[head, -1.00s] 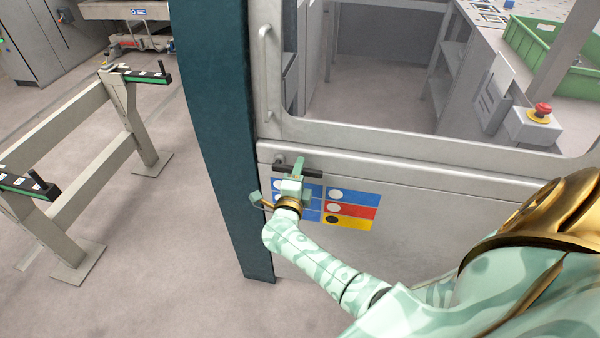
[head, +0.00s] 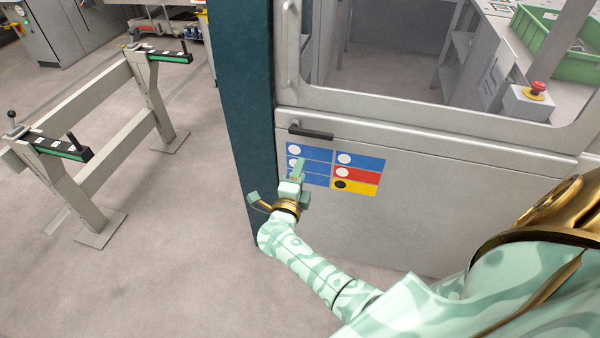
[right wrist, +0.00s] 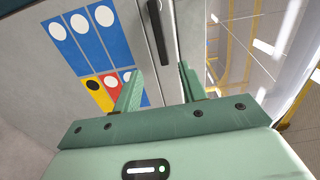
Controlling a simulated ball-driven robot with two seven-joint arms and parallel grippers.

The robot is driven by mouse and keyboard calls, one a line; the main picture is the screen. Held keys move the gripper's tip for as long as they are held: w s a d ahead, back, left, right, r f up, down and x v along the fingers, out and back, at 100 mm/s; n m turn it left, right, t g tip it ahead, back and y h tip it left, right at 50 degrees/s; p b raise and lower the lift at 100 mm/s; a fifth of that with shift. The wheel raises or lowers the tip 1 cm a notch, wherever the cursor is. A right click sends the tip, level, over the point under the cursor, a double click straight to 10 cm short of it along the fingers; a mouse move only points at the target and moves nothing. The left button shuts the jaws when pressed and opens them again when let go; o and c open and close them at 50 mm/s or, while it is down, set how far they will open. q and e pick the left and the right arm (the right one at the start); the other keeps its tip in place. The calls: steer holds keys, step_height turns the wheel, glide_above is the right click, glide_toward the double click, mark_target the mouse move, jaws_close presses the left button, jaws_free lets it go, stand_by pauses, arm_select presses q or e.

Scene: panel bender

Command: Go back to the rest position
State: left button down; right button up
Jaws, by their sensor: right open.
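My right gripper (head: 278,181) is open and empty in the head view, in front of the lower part of the grey machine door (head: 440,190). It hides part of the blue signs on that door. A dark handle (head: 311,132) is on the door above the gripper, apart from it. In the right wrist view my two green fingers (right wrist: 160,90) stand apart with nothing between them. The dark handle (right wrist: 160,35) shows beyond them there. My left gripper is not in view.
A dark teal post (head: 245,110) stands left of the door. A grey stand (head: 110,130) with green-and-black arms is at the left, with bare floor (head: 190,260) between. Behind the door window are a red emergency button (head: 537,88) and a green crate (head: 560,45).

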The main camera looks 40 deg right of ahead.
stand_by(0.3)
steer(key=w+a+f+n+t+y, duration=0.4)
steer(key=a+n+y, duration=0.35)
steer(key=n, duration=0.45)
steer(key=s+a+f+n+g+y, duration=0.2)
steer(key=s+a+f+n+y, duration=0.15)
steer(key=s+f+n, duration=0.4)
steer(key=s+a+f+n+g+y, duration=0.25)
steer(key=s+f+n+y, duration=0.2)
steer(key=f, duration=0.65)
steer(key=s+d+f+n+g, duration=0.1)
steer(key=s+f+n+g, duration=0.2)
steer(key=s+f, duration=0.5)
steer(key=s+d+f+n+g, duration=0.1)
steer(key=s+f+n+g, duration=0.2)
steer(key=s, duration=0.9)
steer(key=s+d+f+g+h, duration=0.1)
steer(key=s+d+f+g, duration=0.1)
steer(key=s, duration=0.8)
steer(key=s+d+f+n+g+h, duration=0.1)
steer(key=s+d+f+g, duration=0.1)
steer(key=s, duration=0.7)
steer(key=shift+s+d+f, duration=0.2)
steer(key=shift+s+f, duration=0.15)
